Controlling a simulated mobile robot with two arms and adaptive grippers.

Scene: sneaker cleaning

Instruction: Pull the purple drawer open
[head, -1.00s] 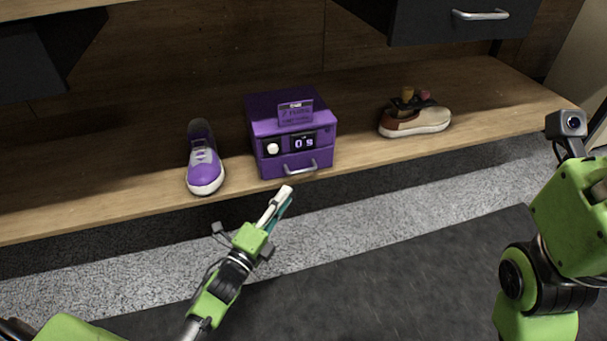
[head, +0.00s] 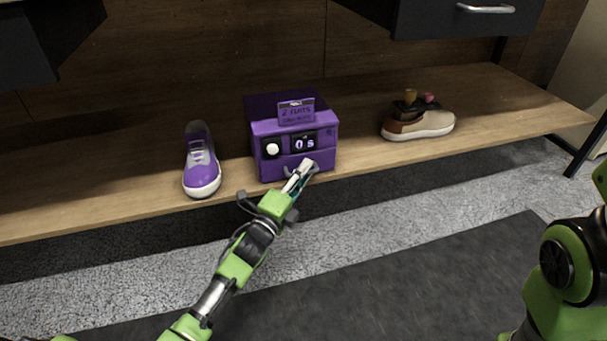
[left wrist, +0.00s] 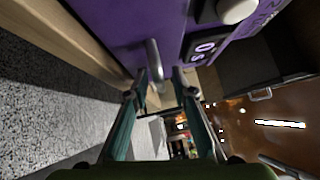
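The purple box (head: 292,107) stands on the wooden shelf, with a dial and a display reading "0 s" above its drawer (head: 272,168). The drawer looks closed. My left gripper (head: 303,170) is at the drawer front and covers part of its metal handle (head: 316,168). In the left wrist view the fingers (left wrist: 160,78) are apart, with the handle (left wrist: 153,62) between or just beyond their tips. I cannot tell whether they touch it. My right gripper is out of the head view; only part of that arm shows.
A purple sneaker (head: 201,170) stands left of the box. A brown and cream shoe (head: 425,122) with small items at its top stands to the right. A dark drawer (head: 440,20) hangs above right. The shelf beside the box is partly clear.

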